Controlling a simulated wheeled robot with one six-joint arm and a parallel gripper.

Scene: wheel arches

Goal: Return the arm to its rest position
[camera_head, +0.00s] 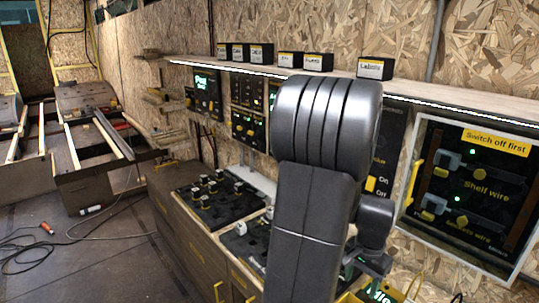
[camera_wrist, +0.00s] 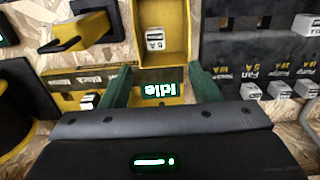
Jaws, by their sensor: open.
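My arm (camera_head: 312,205) stands folded upright in the middle of the head view, dark grey, and covers part of the wall panels and worktop behind it. Its wrist bends down on the right side, and the gripper end is mostly hidden low behind the arm. In the wrist view my gripper (camera_wrist: 160,88) shows two dark green fingers spread apart. They are open, with nothing held between them. Behind the gap are a yellow surface and a small lit display (camera_wrist: 164,90) reading "Idle", upside down.
A glass-fronted case (camera_head: 475,190) marked "Switch off first" is on the right wall. A black board (camera_head: 215,220) with small blocks lies on the worktop. A shelf (camera_head: 345,75) carries black label boxes. In the wrist view a yellow bin (camera_wrist: 178,30) holds a labelled block. Cables cross the left floor.

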